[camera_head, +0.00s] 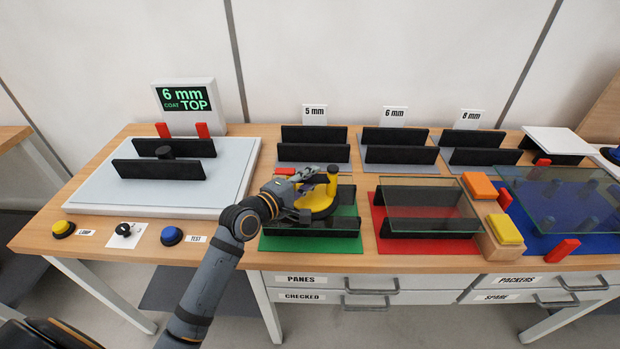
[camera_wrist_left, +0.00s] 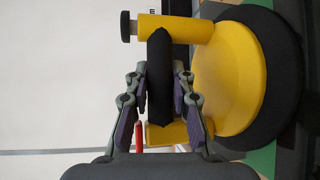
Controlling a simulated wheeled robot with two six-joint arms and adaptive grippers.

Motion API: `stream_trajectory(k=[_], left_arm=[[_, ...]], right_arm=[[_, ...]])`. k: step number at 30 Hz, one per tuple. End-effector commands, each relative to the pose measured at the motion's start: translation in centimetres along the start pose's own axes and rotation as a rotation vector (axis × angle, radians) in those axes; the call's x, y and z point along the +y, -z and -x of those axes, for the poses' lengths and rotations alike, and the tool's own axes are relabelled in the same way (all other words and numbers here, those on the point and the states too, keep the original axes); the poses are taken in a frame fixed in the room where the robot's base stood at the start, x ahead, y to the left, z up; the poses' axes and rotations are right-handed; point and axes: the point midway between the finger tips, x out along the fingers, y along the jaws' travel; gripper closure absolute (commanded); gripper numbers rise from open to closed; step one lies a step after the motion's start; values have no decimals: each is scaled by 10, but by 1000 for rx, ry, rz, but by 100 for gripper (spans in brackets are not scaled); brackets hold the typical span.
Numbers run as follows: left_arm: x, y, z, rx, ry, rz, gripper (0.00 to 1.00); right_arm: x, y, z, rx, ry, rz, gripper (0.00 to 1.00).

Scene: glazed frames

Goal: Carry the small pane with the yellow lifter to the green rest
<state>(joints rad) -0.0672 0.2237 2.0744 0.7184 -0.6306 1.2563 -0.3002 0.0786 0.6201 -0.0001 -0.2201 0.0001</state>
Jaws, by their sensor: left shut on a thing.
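My left gripper (camera_head: 300,194) is shut on the black grip (camera_wrist_left: 160,80) of the yellow lifter (camera_head: 322,201). In the left wrist view the lifter's yellow body (camera_wrist_left: 225,75) and black-rimmed cup face right, and the fingers close on the grip from both sides. In the head view the lifter is over the green rest (camera_head: 305,245), a green mat with black bars (camera_head: 310,229). No pane edge shows clearly under the lifter, so I cannot tell whether the small pane is there or touches the bars. My right gripper is not in view.
A red rest (camera_head: 428,256) to the right holds a clear pane (camera_head: 425,197). Beyond it are orange (camera_head: 479,186) and yellow (camera_head: 505,229) blocks and a large glass pane (camera_head: 560,205) over blue. Racks (camera_head: 400,155) stand behind. A grey board (camera_head: 105,195) with black bars lies left.

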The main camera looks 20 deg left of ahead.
Motion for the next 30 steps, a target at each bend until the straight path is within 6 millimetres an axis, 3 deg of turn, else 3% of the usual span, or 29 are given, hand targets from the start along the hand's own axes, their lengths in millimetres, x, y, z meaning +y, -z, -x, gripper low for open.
stream_trajectory(k=[5, 6, 11, 21, 30], left_arm=[[4, -1, 0, -1, -8, 0, 100], [4, -1, 0, -1, -7, 0, 72], [2, 0, 0, -1, -4, 1, 51], [-6, 1, 3, 2, 12, 2, 51], [-3, 0, 51, -2, 8, -7, 51]], right_arm=[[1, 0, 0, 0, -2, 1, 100], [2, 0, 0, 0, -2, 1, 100], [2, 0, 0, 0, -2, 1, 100], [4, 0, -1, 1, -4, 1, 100], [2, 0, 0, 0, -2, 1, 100]])
